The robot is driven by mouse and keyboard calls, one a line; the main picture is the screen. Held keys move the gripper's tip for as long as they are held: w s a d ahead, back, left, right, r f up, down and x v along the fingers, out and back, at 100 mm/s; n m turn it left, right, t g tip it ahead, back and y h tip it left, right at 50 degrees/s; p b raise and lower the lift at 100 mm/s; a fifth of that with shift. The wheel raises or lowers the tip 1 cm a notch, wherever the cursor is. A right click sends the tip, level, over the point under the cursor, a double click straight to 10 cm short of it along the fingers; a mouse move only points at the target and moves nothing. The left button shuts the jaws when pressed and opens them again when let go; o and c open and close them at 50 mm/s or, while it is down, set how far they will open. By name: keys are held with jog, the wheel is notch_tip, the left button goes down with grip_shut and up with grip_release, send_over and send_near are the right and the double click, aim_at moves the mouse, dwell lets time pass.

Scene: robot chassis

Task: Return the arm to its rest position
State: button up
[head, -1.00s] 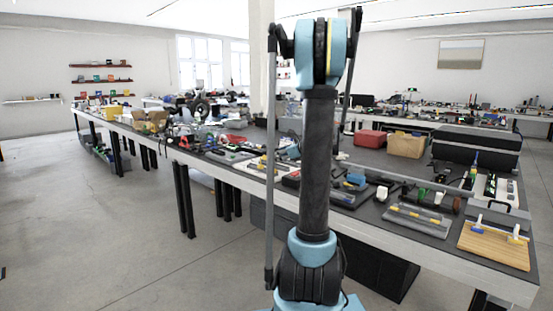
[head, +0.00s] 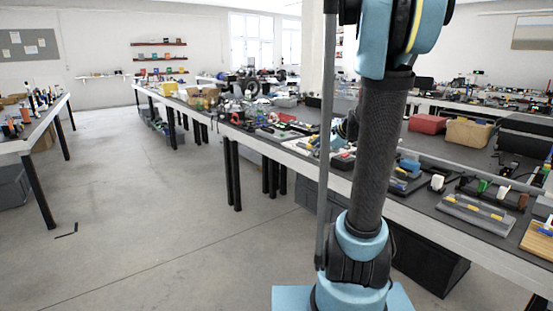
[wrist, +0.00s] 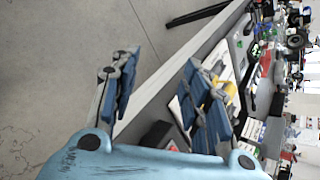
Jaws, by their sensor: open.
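My gripper (wrist: 162,88) is open and empty in the wrist view. Its two blue and dark fingers stand well apart, one over the table's pale edge and floor, the other over the tabletop. My blue and black arm (head: 380,140) rises in the right half of the head view, leaning slightly right, and its top is cut off by the frame.
A long workbench (head: 290,148) with tools and parts runs behind my arm. A red box (head: 427,123) and a tan box (head: 467,133) stand on it. Another table (head: 22,143) is at the far left. The floor (head: 150,220) between them is clear.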

jog(key=s+f+n+g+h, duration=0.2)
jog(key=s+f+n, duration=0.2)
jog(key=s, duration=0.7)
jog(key=s+d+f+n+g+h, duration=0.1)
jog(key=s+f+n+h, duration=0.1)
jog(key=s+f+n, duration=0.3)
jog(key=s+f+n+g+h, duration=0.2)
jog(key=s+f+n, duration=0.2)
jog(key=s+n, duration=0.5)
jog(key=s, duration=0.8)
jog(key=shift+d+f+n+g, duration=0.3)
jog(key=shift+d+f, duration=0.05)
jog(key=shift+f, duration=0.05)
jog(key=shift+w+f, duration=0.2)
jog(key=shift+w, duration=0.25)
